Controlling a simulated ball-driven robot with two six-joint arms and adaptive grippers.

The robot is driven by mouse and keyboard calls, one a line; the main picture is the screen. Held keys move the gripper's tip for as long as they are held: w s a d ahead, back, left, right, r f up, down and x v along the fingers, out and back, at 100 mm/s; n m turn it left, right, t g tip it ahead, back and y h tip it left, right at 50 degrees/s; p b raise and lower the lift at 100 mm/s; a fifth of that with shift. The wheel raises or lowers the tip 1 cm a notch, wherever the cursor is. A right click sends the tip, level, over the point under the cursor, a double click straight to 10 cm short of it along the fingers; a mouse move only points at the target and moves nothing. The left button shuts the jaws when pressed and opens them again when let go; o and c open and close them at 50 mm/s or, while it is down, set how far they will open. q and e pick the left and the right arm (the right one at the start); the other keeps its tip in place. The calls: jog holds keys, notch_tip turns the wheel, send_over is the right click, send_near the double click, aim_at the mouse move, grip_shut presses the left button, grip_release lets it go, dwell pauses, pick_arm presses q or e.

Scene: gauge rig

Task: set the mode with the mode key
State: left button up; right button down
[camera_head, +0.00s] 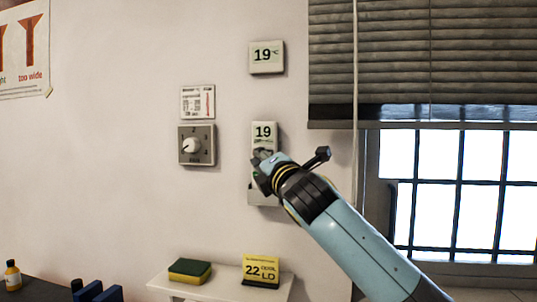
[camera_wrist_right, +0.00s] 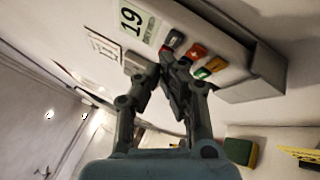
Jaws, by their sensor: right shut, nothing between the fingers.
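The white handset (camera_head: 264,133) is on the wall, its display reading 19 with smaller text below. In the right wrist view the handset (camera_wrist_right: 178,18) shows tilted, with several small coloured keys (camera_wrist_right: 197,52) below the display, among them red, green and orange ones. The labels are too small to tell which is the mode key. My right gripper (camera_head: 262,163) is shut and empty in front of the handset, hiding its keys in the head view. In the wrist view the right fingertips (camera_wrist_right: 166,58) are close to the dark key (camera_wrist_right: 173,40); I cannot tell whether they touch. My left gripper is not in view.
A dial (camera_head: 197,146) and a small card (camera_head: 198,102) are on the wall to the left. A 19 °C display (camera_head: 266,57) is above. Below, a shelf (camera_head: 215,291) bears a sponge (camera_head: 189,271) and a yellow card (camera_head: 261,269) reading "22 COOL LO". A blind-covered window is at right.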

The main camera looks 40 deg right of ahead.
jog(key=shift+w+d, duration=0.1)
dwell(0.6)
jog(key=shift+w+d, duration=0.2)
jog(key=shift+w+d+p, duration=0.3)
jog(key=shift+w+d, duration=0.05)
jog(key=shift+d, duration=0.1)
dwell(0.8)
jog(key=shift+s+a, duration=0.1)
jog(key=shift+a, duration=0.1)
jog(key=shift+s+a+p, duration=0.4)
jog(key=shift+s+a, duration=0.15)
jog(key=shift+a, duration=0.1)
jog(key=s+a+p, duration=0.1)
jog(key=a, duration=0.1)
jog(key=s+a+p, duration=0.1)
jog(key=s, duration=0.1)
jog(key=shift+s+a, duration=0.15)
jog(key=shift+a, duration=0.2)
dwell(0.8)
